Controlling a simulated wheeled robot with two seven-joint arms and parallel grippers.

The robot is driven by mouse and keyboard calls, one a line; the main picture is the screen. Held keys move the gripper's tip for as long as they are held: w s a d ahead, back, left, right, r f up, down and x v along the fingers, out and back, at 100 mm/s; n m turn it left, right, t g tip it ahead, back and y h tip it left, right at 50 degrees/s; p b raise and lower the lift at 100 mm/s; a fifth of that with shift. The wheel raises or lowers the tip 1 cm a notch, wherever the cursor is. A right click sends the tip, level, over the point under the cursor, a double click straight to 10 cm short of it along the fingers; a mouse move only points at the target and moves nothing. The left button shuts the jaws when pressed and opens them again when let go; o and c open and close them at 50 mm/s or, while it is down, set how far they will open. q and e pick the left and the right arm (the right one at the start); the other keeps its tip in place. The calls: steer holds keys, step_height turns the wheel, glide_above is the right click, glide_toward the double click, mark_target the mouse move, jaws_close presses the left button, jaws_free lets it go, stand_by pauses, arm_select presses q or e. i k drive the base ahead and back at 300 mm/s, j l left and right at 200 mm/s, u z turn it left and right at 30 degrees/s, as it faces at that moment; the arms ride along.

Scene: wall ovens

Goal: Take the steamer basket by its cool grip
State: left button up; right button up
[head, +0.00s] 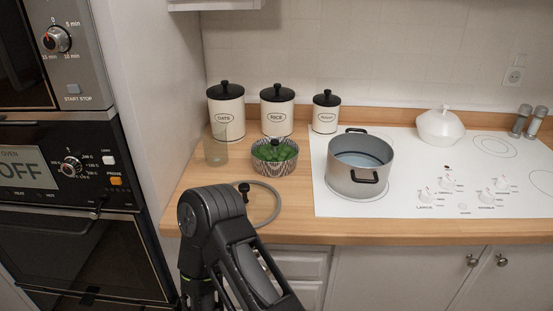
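The steamer basket (275,166) appears to be the round, dark-and-light patterned container on the wooden counter, with green food inside. A small black knob (275,143) stands up at its middle and looks like its grip. A dark jointed arm of mine rises from the bottom edge, left of centre, in front of the counter. It is apart from the basket. Neither gripper's fingertips can be made out in the head view.
A grey pot (348,180) with black handles stands on the white cooktop (410,205). A ring-rimmed clear lid (279,207) with a black knob lies before the basket. A glass (215,151) and canisters (226,110) stand close by. Ovens (80,200) flank the left.

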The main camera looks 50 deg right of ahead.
mark_target(272, 157)
steer(key=z, duration=0.45)
steer(key=i+l+z, duration=0.1)
steer(key=z, duration=0.35)
steer(key=i+z, duration=0.1)
steer(key=z, duration=0.85)
steer(key=k+j+z, duration=0.15)
steer(key=z, duration=0.15)
steer(key=k+j+z, duration=0.15)
steer(key=z, duration=0.2)
steer(key=k, duration=0.05)
